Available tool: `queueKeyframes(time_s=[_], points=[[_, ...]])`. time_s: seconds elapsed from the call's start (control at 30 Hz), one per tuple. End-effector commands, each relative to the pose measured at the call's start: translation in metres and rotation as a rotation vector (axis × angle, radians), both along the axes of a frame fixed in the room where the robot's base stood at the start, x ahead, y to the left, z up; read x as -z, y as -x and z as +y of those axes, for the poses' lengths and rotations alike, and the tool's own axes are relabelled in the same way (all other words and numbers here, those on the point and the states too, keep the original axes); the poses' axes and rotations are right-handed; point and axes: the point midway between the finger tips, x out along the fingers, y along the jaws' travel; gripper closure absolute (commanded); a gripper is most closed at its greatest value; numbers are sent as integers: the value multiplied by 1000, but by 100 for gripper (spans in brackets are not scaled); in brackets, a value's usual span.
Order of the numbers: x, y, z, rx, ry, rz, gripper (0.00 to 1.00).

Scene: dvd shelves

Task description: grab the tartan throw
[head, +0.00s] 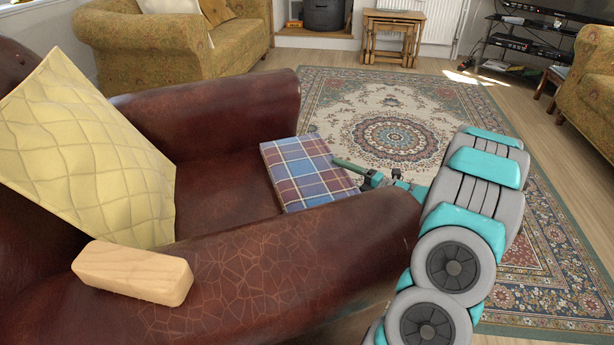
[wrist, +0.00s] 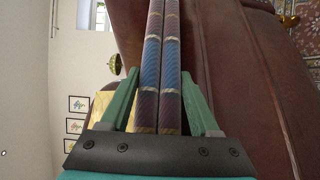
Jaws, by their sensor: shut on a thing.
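The tartan throw (head: 305,172) is a folded, flat block in blue, red and white check. It lies at the front edge of the brown leather armchair's seat (head: 228,190). My gripper (head: 366,173) is at its right side, in front of the chair. In the wrist view the throw (wrist: 161,70) shows edge-on as two layers between the green fingers of my gripper (wrist: 162,95). The gripper is shut on the throw. The far side of the throw is out of sight in the wrist view.
The armchair's near arm (head: 270,260) carries a wooden block (head: 133,272). A yellow cushion (head: 85,150) leans on the chair back. A patterned rug (head: 400,125) covers the open floor beyond. Nesting tables (head: 393,35) stand at the back.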

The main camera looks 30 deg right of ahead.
Motion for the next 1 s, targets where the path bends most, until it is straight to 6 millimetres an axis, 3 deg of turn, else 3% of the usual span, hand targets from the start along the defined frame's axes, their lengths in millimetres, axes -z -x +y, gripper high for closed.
queueKeyframes(time_s=[0.2, 0.77, 1.0], points=[[1, 0, 0, 0, 0, 1, 100], [0, 0, 0, 1, -1, 0, 100], [-11, 0, 0, 1, 2, -1, 100]])
